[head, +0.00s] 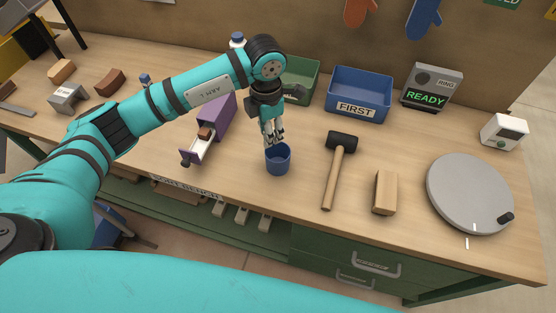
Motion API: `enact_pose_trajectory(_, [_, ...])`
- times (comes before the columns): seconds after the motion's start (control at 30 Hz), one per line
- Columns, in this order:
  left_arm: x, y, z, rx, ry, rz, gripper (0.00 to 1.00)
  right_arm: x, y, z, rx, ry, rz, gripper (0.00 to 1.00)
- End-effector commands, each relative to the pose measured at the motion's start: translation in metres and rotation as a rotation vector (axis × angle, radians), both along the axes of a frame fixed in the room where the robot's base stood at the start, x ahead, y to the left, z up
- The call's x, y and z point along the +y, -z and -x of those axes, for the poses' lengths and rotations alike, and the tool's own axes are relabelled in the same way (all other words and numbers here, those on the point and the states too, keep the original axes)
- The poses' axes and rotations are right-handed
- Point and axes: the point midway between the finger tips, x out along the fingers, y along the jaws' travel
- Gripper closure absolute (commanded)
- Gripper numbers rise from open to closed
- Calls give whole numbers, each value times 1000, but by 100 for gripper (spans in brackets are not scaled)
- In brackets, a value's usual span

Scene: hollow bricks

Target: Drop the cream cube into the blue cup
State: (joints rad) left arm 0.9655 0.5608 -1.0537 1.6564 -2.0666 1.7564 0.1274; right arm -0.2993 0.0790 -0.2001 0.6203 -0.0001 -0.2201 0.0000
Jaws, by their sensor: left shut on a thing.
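The blue cup (278,160) stands upright near the front edge of the workbench, with its opening facing up. My left gripper (274,140) points down right over the cup, with its fingertips at about the level of the rim. It is shut on a small pale thing, which looks like the cream cube; the fingers hide most of it. No other cream cube shows. My right gripper is out of view.
A hammer (338,165) and a wooden block (385,193) lie right of the cup. A purple box (215,122) with an open drawer stands left. A blue "FIRST" bin (358,107) and green bin (300,92) stand behind. A grey disc (470,190) lies far right.

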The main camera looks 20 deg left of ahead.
Motion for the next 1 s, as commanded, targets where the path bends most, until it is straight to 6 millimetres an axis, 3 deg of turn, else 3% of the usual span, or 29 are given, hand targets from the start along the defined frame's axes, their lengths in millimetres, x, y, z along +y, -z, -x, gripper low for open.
enact_pose_trajectory(0.27, [0,2,0,-1,0,1,98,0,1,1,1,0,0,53])
enact_pose_trajectory(0.3, [0,2,0,-1,-1,1,68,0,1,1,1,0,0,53])
enact_pose_trajectory(0.5, [0,2,0,-1,-1,1,44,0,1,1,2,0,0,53])
enact_pose_trajectory(0.8, [0,-1,-1,-1,-1,0,44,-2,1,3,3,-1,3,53])
enact_pose_trajectory(1.0, [0,-30,-2,-5,0,1,44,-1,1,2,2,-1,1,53])
